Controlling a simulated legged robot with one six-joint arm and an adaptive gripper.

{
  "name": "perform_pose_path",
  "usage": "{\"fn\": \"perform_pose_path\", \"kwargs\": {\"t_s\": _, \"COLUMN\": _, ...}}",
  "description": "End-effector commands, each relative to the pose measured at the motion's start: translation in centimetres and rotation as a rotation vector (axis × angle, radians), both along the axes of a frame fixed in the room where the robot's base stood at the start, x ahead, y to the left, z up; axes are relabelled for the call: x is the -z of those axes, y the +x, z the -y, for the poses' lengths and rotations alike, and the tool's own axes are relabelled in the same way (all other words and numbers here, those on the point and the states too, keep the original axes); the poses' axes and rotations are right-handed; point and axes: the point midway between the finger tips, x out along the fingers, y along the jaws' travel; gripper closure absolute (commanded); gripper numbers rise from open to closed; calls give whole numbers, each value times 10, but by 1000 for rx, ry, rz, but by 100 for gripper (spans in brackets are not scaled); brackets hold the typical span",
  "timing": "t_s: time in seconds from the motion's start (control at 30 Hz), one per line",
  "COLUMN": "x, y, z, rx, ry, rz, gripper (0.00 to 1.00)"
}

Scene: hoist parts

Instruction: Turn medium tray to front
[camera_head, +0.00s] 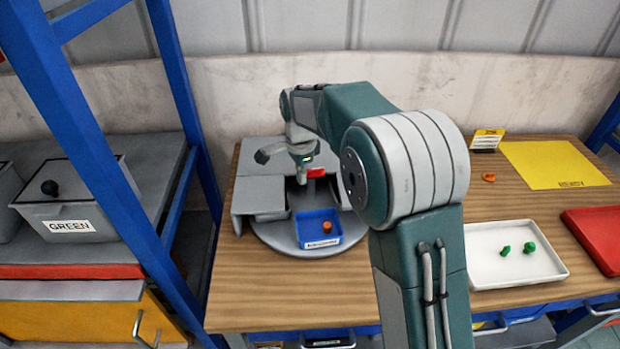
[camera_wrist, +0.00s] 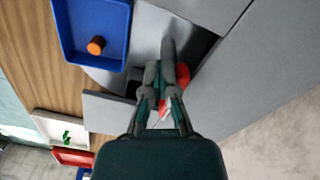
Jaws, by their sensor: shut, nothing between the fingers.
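A round grey turntable (camera_head: 275,236) stands on the wooden table, partly under grey covers. A blue tray (camera_head: 316,231) faces the front on it, with an orange piece (camera_head: 327,227) inside. Its label is too small to read, so I cannot tell which tray is the medium one. A grey lever (camera_head: 268,153) sticks out to the left above the turntable, beside my gripper (camera_head: 303,160). In the wrist view my gripper (camera_wrist: 163,90) is shut and empty, close to the lever (camera_wrist: 168,50); contact is unclear. A red part (camera_wrist: 182,76) shows beside the fingers.
My arm hides part of the table's middle. On the right are a white tray (camera_head: 545,270) with green pieces, a red tray (camera_head: 590,232), a yellow mat (camera_head: 560,160) and an orange ring (camera_head: 488,177). A blue rack post (camera_head: 95,130) stands at left.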

Motion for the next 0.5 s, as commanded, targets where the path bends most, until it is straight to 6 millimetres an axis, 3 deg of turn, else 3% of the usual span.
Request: {"fn": "perform_pose_path", "kwargs": {"t_s": 0.5, "x": -6, "y": -7, "z": 0, "rx": 24, "ry": 1, "rz": 2, "gripper": 100}}
